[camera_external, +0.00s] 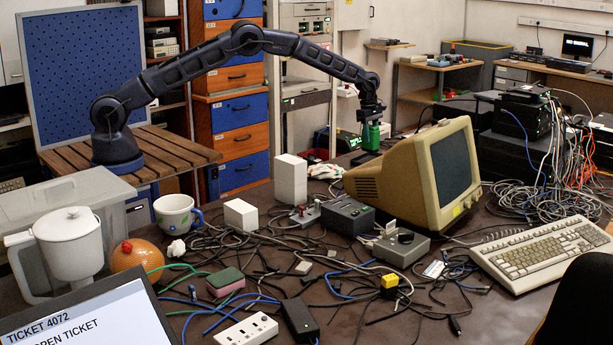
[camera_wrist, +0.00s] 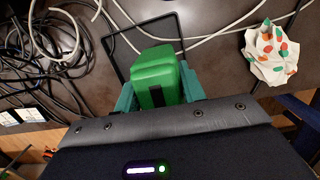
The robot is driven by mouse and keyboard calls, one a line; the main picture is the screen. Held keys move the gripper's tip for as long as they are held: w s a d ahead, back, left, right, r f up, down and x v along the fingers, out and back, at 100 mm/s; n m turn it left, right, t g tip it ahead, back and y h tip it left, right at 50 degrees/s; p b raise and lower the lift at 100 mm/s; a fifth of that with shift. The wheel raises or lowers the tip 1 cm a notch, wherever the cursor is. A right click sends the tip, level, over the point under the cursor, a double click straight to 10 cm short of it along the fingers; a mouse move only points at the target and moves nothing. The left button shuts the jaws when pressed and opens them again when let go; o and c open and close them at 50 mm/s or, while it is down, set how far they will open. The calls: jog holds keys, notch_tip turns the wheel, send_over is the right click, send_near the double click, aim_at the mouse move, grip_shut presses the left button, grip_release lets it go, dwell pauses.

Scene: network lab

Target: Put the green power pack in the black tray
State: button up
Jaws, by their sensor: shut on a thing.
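The green power pack (camera_external: 371,136) hangs upright from my gripper (camera_external: 371,122), behind the beige monitor in the external view. In the wrist view my gripper's teal fingers (camera_wrist: 158,88) are shut on both sides of the green power pack (camera_wrist: 156,70). The black tray (camera_wrist: 177,20) is a flat, thin-rimmed square on the dark table, beyond and partly under the pack in the wrist view. The pack covers part of the tray. I cannot tell the exact height of the pack above it. In the external view I cannot make out the tray clearly.
A beige monitor (camera_external: 430,180) stands close in front of the pack. A crumpled white thing with orange and green spots (camera_wrist: 270,52) lies right of the tray. Black cables (camera_wrist: 50,60) lie left of it, and pale cables cross nearby. A white box (camera_external: 290,179) stands further left.

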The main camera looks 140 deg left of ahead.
aim_at(371, 147)
jog(key=shift+f, duration=2.7)
jog(key=shift+f, duration=0.1)
jog(key=o, duration=1.2)
jog(key=shift+f, duration=0.1)
jog(key=shift+o, duration=0.2)
jog(key=r, duration=0.4)
jog(key=s+r, duration=0.1)
jog(key=r, duration=0.7)
jog(key=shift+s, duration=0.4)
jog(key=shift+r, duration=0.1)
